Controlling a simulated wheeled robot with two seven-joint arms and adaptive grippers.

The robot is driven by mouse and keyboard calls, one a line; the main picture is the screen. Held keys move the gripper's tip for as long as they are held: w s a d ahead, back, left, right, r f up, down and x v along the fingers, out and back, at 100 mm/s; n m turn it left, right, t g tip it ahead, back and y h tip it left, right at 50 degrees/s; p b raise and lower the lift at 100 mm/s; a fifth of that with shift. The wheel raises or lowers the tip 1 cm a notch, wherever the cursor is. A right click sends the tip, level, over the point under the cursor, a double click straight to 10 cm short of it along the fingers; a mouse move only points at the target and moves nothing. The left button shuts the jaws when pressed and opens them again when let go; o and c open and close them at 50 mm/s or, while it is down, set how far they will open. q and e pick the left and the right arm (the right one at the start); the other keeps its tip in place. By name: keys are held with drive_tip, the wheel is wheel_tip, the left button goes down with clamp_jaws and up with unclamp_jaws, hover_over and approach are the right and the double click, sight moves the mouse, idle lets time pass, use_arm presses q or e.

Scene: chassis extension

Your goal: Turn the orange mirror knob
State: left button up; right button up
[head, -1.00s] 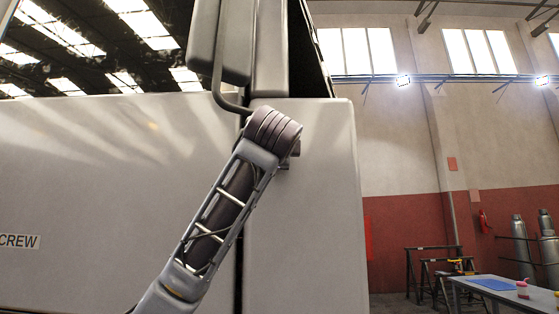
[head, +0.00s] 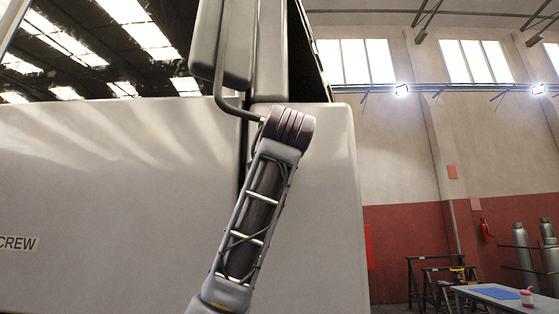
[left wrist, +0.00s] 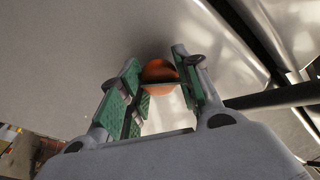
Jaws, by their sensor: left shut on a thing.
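The orange knob (left wrist: 160,72) is between the green-padded fingers of my left gripper (left wrist: 157,66) in the left wrist view. The fingers are shut on it, one on each side, and its lower part is partly covered. The knob sits against a pale grey panel. The knob and left gripper are hidden there. My right gripper is in neither view.
The big pale vehicle panel (head: 110,180) fills the left, with a dark window (head: 110,50) above. A dark bar (left wrist: 280,96) runs close by on the right in the left wrist view. A table (head: 500,295) and gas cylinders (head: 523,250) stand far right.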

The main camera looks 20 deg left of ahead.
use_arm(q)
drive_tip(key=shift+w+d+f+n, duration=0.1)
drive_tip(key=shift+f+n, duration=0.05)
drive_tip(key=shift+n, duration=0.65)
drive_tip(key=shift+w+f+n, duration=0.1)
drive_tip(key=shift+n, duration=0.7)
drive_tip(key=shift+g, duration=0.3)
drive_tip(key=o, duration=0.7)
drive_tip(key=shift+s, duration=0.1)
drive_tip(key=o, duration=0.3)
drive_tip(key=shift+r, duration=0.15)
drive_tip(key=shift+o, duration=0.2)
drive_tip(key=v, duration=1.2)
